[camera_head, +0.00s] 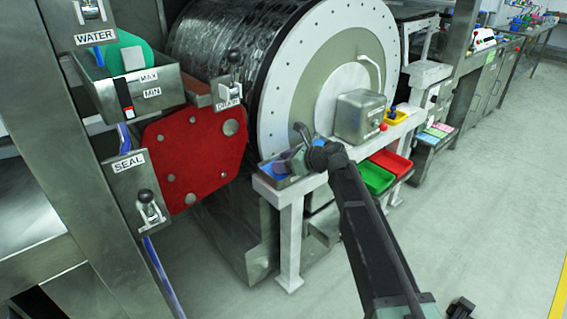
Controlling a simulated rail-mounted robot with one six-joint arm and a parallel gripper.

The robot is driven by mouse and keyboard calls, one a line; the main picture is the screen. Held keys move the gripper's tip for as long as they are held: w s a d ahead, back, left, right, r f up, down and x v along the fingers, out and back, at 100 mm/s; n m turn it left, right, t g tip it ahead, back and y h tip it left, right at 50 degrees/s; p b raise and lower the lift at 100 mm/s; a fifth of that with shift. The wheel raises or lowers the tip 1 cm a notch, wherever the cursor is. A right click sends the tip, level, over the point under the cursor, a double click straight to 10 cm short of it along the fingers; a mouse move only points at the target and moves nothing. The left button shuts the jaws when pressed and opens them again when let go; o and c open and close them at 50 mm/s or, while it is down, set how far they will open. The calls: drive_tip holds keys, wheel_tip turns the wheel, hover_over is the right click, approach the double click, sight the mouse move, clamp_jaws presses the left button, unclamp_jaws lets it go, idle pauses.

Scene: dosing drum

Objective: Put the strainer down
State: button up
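My arm reaches from the lower right up to a small metal tray (268,176) on the near end of the white bench beside the drum. My gripper (301,155) is at or just above this tray. It is small and partly hidden by my own wrist, so I cannot see whether its fingers are open or shut. A dark curved piece (301,130) sticks up beside the gripper; it may be the strainer's handle, but I cannot tell. Something blue (279,169) shows in the tray. I cannot clearly make out the strainer.
The large drum (340,80) with its white-rimmed end stands behind the bench (292,195). A grey box (360,117) with a red knob is on the bench, right of my gripper. Green (374,177) and red (391,162) bins sit below. A red plate (195,160) and levers are left.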

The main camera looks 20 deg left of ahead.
drive_tip(key=shift+d+r+p, duration=0.2)
drive_tip(key=shift+r+p, duration=0.15)
drive_tip(key=p+v, duration=0.4)
drive_tip(key=v, duration=0.8)
drive_tip(key=s+d+f+n+h, duration=0.3)
drive_tip(key=s+d+n, duration=0.3)
drive_tip(key=d, duration=0.4)
drive_tip(key=s+d+f+n+g+h, duration=0.1)
drive_tip(key=s+d+f+n+h, duration=0.3)
drive_tip(key=s+d, duration=0.5)
drive_tip(key=s+d+f+n+h, duration=0.4)
drive_tip(key=s+d+n+h, duration=0.2)
drive_tip(key=d, duration=0.6)
drive_tip(key=s+n, duration=0.2)
drive_tip(key=n, duration=0.1)
drive_tip(key=shift+s+n+g, duration=0.25)
drive_tip(key=shift+n+g, duration=0.05)
drive_tip(key=shift+g, duration=0.1)
